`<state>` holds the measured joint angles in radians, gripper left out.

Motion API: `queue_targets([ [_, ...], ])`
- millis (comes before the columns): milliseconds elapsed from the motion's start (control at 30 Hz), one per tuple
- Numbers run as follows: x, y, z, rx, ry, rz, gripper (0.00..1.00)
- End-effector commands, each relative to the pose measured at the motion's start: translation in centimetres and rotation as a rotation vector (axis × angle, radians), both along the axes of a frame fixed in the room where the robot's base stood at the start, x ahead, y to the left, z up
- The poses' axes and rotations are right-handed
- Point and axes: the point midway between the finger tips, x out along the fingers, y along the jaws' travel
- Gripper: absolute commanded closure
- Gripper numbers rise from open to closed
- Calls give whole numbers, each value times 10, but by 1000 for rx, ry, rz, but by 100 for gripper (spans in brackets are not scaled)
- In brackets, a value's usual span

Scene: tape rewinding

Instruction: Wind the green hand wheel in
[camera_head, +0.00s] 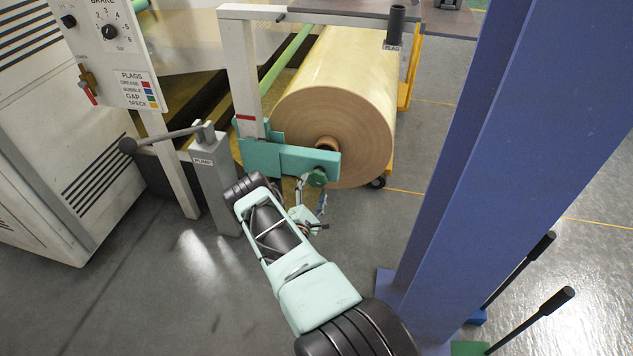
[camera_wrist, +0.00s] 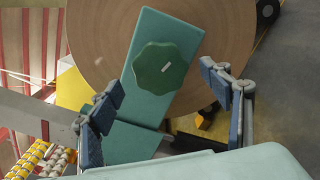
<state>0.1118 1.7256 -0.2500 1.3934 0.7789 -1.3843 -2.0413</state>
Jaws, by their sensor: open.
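The green hand wheel (camera_head: 317,177) sits on the end of a teal arm (camera_head: 290,159) in front of a large tan roll (camera_head: 345,110). In the wrist view the wheel (camera_wrist: 161,69) is dark green and lobed, with a pale mark near its middle. My gripper (camera_head: 311,205) is just below the wheel in the head view. In the wrist view my gripper (camera_wrist: 168,103) is open and empty, its blue-padded fingers spread to the left and right of the wheel's lower side. I see no contact between finger and wheel.
A pump post (camera_head: 213,180) with a lever stands left of my arm. A brake panel (camera_head: 112,50) is at the upper left. A thick blue column (camera_head: 490,150) rises close on the right. Two black-handled levers (camera_head: 530,318) stand at the lower right.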

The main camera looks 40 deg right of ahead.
Motion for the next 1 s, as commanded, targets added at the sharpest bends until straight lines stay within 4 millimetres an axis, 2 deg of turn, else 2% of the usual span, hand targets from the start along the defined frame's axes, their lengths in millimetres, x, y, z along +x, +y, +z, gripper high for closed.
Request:
queue_targets([
  [100,15,-18,-2,1,-5,-2,29],
  [300,31,-36,-1,1,-2,-1,29],
  [700,35,-41,1,1,-1,0,30],
  [1000,35,-41,1,1,-1,0,63],
])
